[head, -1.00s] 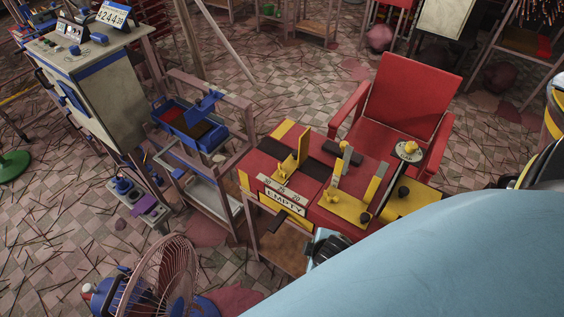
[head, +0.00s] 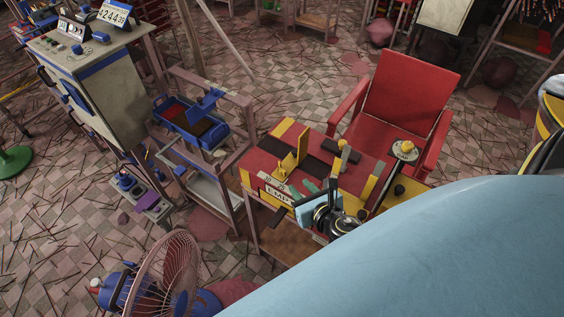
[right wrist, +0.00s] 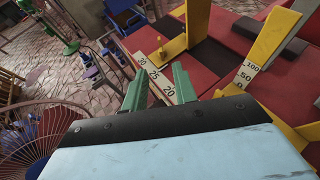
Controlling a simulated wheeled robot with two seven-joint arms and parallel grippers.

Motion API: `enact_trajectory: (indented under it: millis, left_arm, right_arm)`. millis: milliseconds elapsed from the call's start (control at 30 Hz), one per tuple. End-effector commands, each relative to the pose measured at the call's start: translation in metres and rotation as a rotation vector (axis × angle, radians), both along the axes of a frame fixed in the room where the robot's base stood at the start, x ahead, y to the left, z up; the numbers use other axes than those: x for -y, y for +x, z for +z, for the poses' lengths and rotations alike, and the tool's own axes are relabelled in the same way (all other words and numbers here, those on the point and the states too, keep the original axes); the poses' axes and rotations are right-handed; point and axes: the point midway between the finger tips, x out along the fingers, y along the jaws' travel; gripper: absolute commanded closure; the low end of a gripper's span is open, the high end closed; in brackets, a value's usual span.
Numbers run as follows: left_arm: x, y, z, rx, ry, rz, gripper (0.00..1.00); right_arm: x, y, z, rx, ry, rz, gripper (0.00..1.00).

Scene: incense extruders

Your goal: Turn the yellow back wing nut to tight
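A small yellow wing nut (head: 281,168) stands on the base of the left yellow bracket (head: 302,146) on the red table. The right wrist view shows this wing nut (right wrist: 161,49) beyond my fingertips and the bracket's upright (right wrist: 197,22). My right gripper (head: 319,187) is over the table's near edge, in front of the brackets. Its two green fingers (right wrist: 157,85) are apart with nothing between them, and the wing nut is clear of them. My gripper hides the base of the right bracket in the head view. I cannot tell which wing nut is the back one. My left gripper is out of view.
The right bracket with a scale (right wrist: 246,76) stands close to the right of my fingers. A numbered strip (right wrist: 158,78) runs along the table edge. A yellow knob (head: 342,144) and a round dial (head: 405,155) are farther back. A red chair (head: 408,95) stands behind.

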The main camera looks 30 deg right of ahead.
Motion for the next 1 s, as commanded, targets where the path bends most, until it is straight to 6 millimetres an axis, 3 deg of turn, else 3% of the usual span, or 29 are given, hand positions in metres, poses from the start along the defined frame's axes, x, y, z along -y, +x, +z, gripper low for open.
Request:
enact_trajectory:
  millis: [600, 800, 1000]
  left_arm:
    - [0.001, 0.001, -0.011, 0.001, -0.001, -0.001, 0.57]
    - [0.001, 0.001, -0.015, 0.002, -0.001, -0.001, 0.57]
    - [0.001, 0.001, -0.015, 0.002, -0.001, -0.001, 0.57]
  right_arm:
    - [0.013, 0.101, -0.042, 0.001, -0.002, 0.000, 0.72]
    - [0.016, 0.117, -0.049, 0.001, -0.002, 0.000, 0.72]
    - [0.016, 0.120, -0.050, 0.000, -0.002, 0.000, 0.72]
